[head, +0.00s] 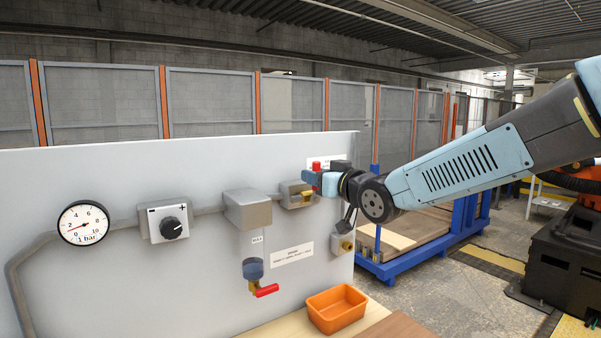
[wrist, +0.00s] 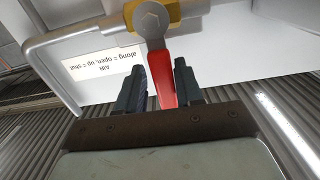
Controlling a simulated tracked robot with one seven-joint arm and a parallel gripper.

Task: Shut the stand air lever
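The stand air lever is a red handle (wrist: 163,80) on a brass valve body (wrist: 153,18) in the wrist view. In the head view a red part (head: 316,166) shows just above my gripper, near a brass fitting (head: 307,197) on the panel. My gripper (wrist: 160,85) has one finger on each side of the red handle, with a narrow gap visible on the left side. Whether the right finger touches it I cannot tell. In the head view my gripper (head: 312,179) is at the panel's upper right and partly hides the valve.
The grey panel (head: 110,175) carries a gauge (head: 83,223), a black knob (head: 174,228) and a lower red-handled valve (head: 266,290). An orange bin (head: 337,309) sits on the bench below. An air label (wrist: 103,67) shows upside down in the wrist view.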

